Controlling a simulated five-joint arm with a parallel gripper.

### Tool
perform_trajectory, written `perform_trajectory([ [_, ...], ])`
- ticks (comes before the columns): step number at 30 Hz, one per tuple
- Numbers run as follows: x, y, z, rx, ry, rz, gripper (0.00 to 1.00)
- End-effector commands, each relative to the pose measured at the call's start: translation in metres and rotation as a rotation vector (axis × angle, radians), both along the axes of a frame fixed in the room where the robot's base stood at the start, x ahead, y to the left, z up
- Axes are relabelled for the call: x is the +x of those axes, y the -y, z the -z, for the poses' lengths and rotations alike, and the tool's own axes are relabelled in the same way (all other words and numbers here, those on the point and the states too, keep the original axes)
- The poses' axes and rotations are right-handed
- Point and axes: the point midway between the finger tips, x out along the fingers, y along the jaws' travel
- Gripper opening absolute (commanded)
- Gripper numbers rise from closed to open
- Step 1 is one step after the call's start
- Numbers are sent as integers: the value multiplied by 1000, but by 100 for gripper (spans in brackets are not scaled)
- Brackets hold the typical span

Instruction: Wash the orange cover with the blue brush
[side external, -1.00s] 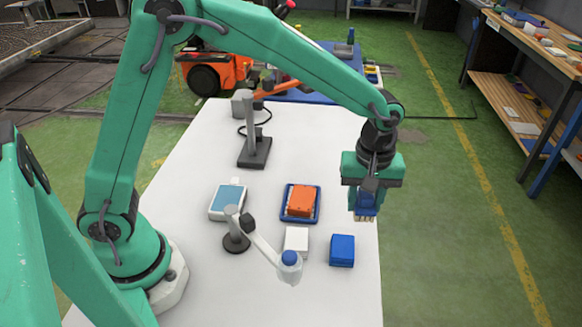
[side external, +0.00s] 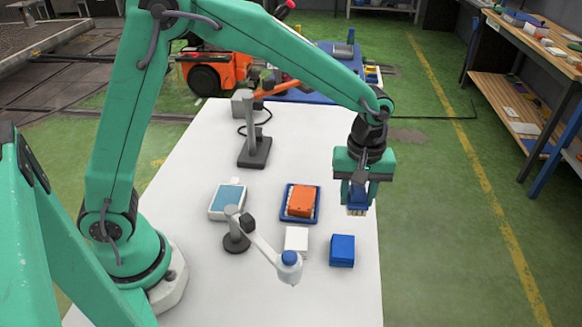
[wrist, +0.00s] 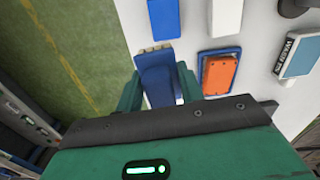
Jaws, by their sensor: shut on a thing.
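The orange cover (side external: 302,201) lies in a blue tray (side external: 287,216) on the white table. It also shows in the wrist view (wrist: 218,74), right of my gripper. My gripper (side external: 357,200) is shut on the blue brush (wrist: 157,76), which points bristles down, with pale bristles (side external: 356,211) at its lower end. The brush is held above the table's right edge, to the right of the tray and apart from the cover. The jaws hide part of the brush handle.
A white block (side external: 296,240) and a blue block (side external: 342,251) sit in front of the tray. A jointed grey stand with a bottle-like head (side external: 289,262) is at front left. A blue-topped device (side external: 228,198) and a grey stand (side external: 253,150) lie left and behind.

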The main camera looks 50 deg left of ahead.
Motion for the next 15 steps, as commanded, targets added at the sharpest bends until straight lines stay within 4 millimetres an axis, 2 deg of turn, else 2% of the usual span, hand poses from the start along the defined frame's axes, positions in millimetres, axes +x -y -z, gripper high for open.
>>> perform_trajectory([
  [8, -13, -68, 0, 0, 0, 0, 19],
  [15, -42, -136, 2, 1, -1, 10, 19],
])
